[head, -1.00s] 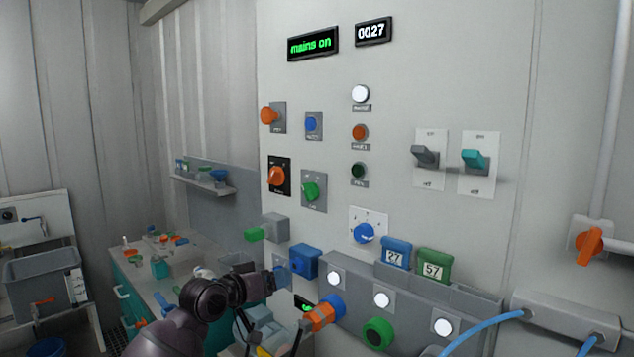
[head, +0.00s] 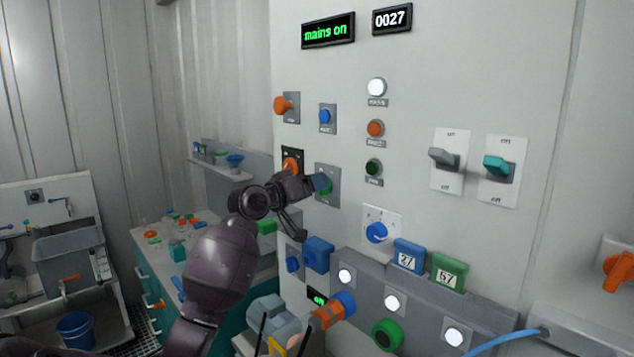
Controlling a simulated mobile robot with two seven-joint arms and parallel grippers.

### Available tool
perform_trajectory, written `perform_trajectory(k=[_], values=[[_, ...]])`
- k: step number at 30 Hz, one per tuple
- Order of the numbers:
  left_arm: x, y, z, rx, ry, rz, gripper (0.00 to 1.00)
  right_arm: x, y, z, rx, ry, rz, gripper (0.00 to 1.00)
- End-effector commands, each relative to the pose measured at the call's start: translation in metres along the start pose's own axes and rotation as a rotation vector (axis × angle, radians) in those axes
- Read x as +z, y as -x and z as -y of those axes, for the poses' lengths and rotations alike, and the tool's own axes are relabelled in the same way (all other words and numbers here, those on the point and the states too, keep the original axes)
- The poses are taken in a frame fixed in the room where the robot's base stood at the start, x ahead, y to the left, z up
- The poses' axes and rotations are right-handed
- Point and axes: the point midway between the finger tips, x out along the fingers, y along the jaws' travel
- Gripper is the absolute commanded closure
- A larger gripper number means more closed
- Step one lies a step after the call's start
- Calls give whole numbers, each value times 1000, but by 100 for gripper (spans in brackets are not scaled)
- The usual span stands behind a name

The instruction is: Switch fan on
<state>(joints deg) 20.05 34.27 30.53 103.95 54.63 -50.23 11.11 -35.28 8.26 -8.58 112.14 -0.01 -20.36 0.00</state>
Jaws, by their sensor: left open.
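The green rotary knob (head: 326,191) sits on a grey plate (head: 333,171) on the panel; its label is hidden or too small to read. My left gripper (head: 319,183) is open and right in front of this knob, covering part of it. Whether it touches the knob, I cannot tell. A dark green round lamp (head: 373,167) to the right looks unlit; the small label under it is hard to read. My right gripper is not in view.
An orange knob (head: 291,165) sits close to my left gripper. A blue selector (head: 376,232) is lower right, with grey (head: 444,157) and teal (head: 497,167) levers further right. The display (head: 328,30) reads "mains on". A bench (head: 150,240) with small parts stands left.

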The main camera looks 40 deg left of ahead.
Motion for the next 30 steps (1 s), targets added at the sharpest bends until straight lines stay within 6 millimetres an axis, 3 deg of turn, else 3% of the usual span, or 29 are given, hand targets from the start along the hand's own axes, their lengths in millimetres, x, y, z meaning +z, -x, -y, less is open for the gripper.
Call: perform_trajectory(k=[6,17,25,30], values=[[0,-19,0,0,1,0,30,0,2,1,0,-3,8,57],[1,-22,0,0,-1,0,31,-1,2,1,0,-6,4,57],[0,-21,0,0,-1,0,72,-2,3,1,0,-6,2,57],[0,-21,0,0,-8,0,75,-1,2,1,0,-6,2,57]])
